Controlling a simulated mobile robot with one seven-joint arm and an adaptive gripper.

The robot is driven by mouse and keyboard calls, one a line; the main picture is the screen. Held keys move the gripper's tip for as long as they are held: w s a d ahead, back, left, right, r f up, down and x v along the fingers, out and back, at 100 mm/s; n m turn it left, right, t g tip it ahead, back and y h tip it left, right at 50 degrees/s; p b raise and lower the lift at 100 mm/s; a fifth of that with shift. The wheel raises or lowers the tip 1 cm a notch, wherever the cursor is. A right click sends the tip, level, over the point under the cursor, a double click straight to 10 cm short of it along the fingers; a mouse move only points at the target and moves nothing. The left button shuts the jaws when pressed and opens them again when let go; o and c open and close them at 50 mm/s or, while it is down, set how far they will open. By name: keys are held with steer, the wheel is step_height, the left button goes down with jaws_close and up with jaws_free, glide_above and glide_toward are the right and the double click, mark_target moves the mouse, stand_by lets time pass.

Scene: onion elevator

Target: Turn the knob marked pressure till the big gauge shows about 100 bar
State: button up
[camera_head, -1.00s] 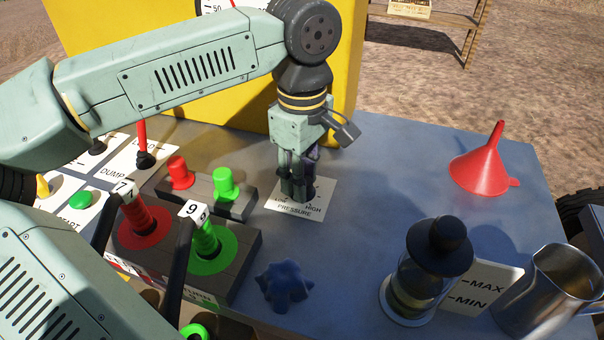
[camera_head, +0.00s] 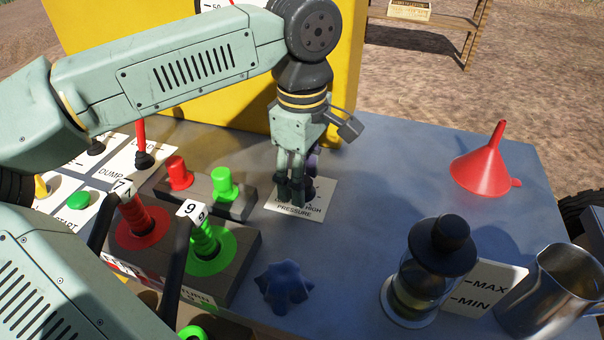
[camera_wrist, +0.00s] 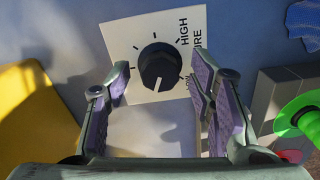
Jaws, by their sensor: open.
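The pressure knob (camera_wrist: 158,66) is black and round with a white pointer line, set on a white plate (camera_wrist: 115,35) marked HIGH in the wrist view. Its pointer is towards the bottom of that view. My gripper (camera_wrist: 160,85) is open, with its purple-padded fingers on either side of the knob's near edge; I cannot tell whether they touch it. In the head view my gripper (camera_head: 296,195) points down over the pressure plate (camera_head: 318,205) and hides the knob. The big gauge (camera_head: 218,6) is mostly cut off at the top, its needle hidden by my arm.
A red button (camera_head: 178,172) and a green button (camera_head: 224,183) stand left of the plate. The yellow panel (camera_head: 345,60) rises behind.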

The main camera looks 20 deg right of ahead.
step_height(320, 180, up, 12)
stand_by(0.6)
steer(key=shift+s, duration=0.1)
